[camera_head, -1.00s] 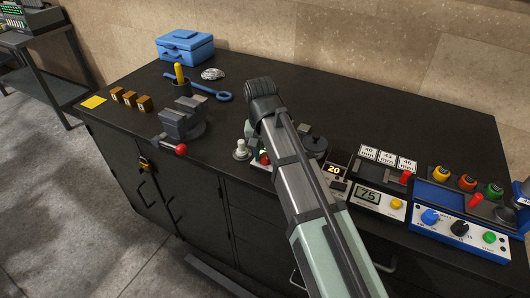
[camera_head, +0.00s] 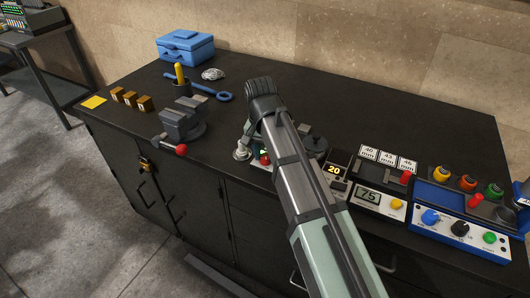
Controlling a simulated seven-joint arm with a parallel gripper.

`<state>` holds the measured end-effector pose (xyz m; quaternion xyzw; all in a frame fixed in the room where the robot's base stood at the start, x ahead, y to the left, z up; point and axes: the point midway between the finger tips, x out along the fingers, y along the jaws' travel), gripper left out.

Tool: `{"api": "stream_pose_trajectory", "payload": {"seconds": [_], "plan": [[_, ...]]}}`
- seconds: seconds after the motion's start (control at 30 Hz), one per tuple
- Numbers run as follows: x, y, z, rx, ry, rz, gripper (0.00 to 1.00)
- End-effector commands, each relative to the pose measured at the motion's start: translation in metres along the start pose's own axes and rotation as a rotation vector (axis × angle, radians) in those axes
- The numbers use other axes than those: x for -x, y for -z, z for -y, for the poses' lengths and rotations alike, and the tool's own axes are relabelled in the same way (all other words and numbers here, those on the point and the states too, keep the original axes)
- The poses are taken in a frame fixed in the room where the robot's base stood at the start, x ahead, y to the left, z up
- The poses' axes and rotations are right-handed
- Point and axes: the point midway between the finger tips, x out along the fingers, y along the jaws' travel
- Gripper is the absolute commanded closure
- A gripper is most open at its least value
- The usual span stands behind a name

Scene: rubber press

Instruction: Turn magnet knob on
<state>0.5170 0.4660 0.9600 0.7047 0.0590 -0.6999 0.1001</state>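No label reading "magnet" is legible, so I cannot tell which knob is the magnet knob. My arm reaches over a small device on the dark bench. A small part of my gripper (camera_head: 247,133) shows left of my arm, just above a pale upright knob or lever (camera_head: 241,151). I cannot tell whether they touch. The rest of my gripper is hidden behind my arm. A red knob (camera_head: 265,159) shows beside the arm. A blue panel (camera_head: 420,229) at the right carries a blue knob (camera_head: 430,217), a black knob (camera_head: 460,228) and a green knob (camera_head: 489,238).
Right of my arm are a dark round part (camera_head: 315,146), a "20" display (camera_head: 334,169) and a "75" display (camera_head: 369,196). A vise (camera_head: 182,123) with a red-tipped handle stands to the left. A blue toolbox (camera_head: 186,48) is behind. The bench's back middle is clear.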

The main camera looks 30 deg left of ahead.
Motion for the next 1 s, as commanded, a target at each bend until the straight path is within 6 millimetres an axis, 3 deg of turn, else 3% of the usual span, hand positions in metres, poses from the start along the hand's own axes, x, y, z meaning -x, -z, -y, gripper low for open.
{"api": "stream_pose_trajectory", "payload": {"seconds": [0.27,0.57,0.77,1.0], "plan": [[0.000,0.000,0.000,0.001,0.000,0.000,0.38],[0.003,0.000,0.000,0.001,0.000,0.000,0.38],[0.022,0.001,0.001,0.001,0.000,-0.001,0.38],[0.062,0.002,0.001,0.001,0.001,-0.002,0.38]]}}
